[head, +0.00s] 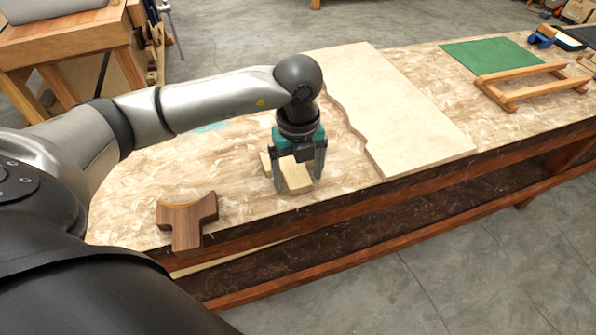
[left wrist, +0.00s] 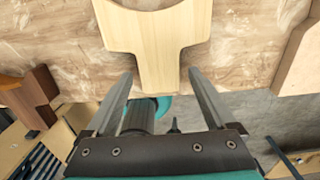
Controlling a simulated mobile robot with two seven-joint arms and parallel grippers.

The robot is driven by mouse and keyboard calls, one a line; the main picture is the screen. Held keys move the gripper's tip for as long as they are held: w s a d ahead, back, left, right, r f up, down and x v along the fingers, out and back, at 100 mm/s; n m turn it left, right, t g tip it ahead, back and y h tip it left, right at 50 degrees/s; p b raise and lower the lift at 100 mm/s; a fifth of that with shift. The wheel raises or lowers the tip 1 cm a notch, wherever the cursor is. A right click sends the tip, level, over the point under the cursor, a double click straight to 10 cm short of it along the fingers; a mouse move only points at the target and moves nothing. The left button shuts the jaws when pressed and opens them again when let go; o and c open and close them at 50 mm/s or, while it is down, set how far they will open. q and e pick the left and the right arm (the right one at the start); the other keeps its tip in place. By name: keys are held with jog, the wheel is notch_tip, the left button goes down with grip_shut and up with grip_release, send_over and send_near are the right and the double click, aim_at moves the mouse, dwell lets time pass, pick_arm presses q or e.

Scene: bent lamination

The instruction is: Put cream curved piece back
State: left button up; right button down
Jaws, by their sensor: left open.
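The cream curved piece (head: 297,177) is a pale wooden T-shape with a concave curved edge. It lies on the workbench below my left gripper, partly hidden by it in the head view. My left gripper (head: 298,181) is open and points down, with a finger on either side of the piece. In the left wrist view, the stem of the cream piece (left wrist: 158,62) lies between the open fingertips (left wrist: 160,75), with a gap on both sides. I cannot tell how far the fingertips are above the bench. My right gripper is not in view.
A dark brown curved piece (head: 187,220) stands near the bench's front left edge. A large pale board with a wavy edge (head: 395,115) lies to the right. Beyond are a green mat (head: 490,55) and a wooden frame (head: 530,85). Bare bench (head: 235,165) lies left of the gripper.

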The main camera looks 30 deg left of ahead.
aim_at(299, 178)
pick_arm(q)
notch_tip(299, 178, up, 7)
jog(key=shift+w+f+p, duration=0.1)
jog(key=shift+f+p, duration=0.1)
jog(key=shift+p, duration=0.75)
notch_tip(299, 178, up, 6)
jog(key=shift+f+p, duration=0.15)
jog(key=shift+p, duration=0.35)
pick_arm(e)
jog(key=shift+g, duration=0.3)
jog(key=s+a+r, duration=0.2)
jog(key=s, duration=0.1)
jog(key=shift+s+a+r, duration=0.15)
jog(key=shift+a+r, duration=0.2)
